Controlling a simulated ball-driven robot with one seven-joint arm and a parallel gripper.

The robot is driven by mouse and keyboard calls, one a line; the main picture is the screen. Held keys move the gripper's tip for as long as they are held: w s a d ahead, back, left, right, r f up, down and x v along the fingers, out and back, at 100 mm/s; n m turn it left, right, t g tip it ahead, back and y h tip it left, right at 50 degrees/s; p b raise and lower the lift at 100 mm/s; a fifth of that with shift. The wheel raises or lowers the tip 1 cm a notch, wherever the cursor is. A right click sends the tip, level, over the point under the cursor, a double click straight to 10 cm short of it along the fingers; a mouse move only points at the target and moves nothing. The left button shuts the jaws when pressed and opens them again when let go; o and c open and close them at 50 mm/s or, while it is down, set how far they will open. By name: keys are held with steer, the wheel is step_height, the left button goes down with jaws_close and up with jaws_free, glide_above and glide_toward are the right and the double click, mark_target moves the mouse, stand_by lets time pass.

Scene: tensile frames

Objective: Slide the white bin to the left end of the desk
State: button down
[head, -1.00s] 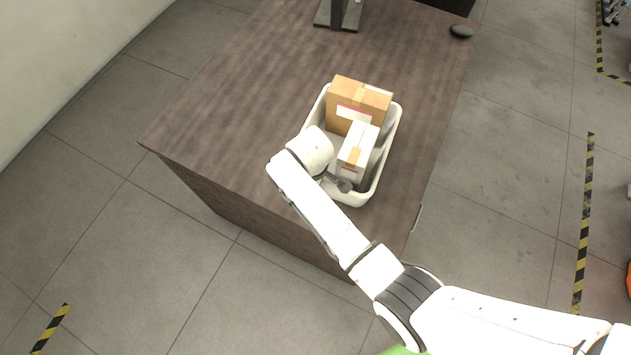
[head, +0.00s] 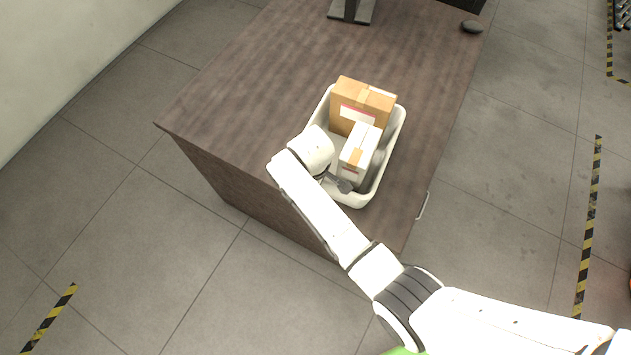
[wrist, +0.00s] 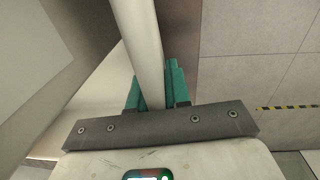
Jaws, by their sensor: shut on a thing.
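The white bin (head: 354,200) sits on the dark brown wooden desk (head: 262,85), close to the desk's near edge. It holds a brown cardboard box (head: 347,97) and a smaller white box (head: 354,162) with brown tape. My gripper (head: 341,184) is at the bin's near end. In the wrist view, the green fingers of my gripper (wrist: 152,90) are shut on the white bin's rim (wrist: 141,40), one on each side of it. My arm hides part of the bin's left wall in the head view.
A monitor stand (head: 351,12) and a dark mouse (head: 472,27) are at the far end of the desk. The desk surface left of the bin is clear. A drawer handle (head: 423,206) shows on the desk's right side. Grey floor surrounds it.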

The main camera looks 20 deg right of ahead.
steer(key=c, duration=1)
jaws_free()
steer(key=r, duration=0.7)
steer(key=r+b, duration=0.1)
steer(key=r, duration=0.2)
steer(key=shift+s+a+r, duration=0.3)
steer(key=shift+a+r, duration=0.05)
steer(key=shift+r, duration=0.05)
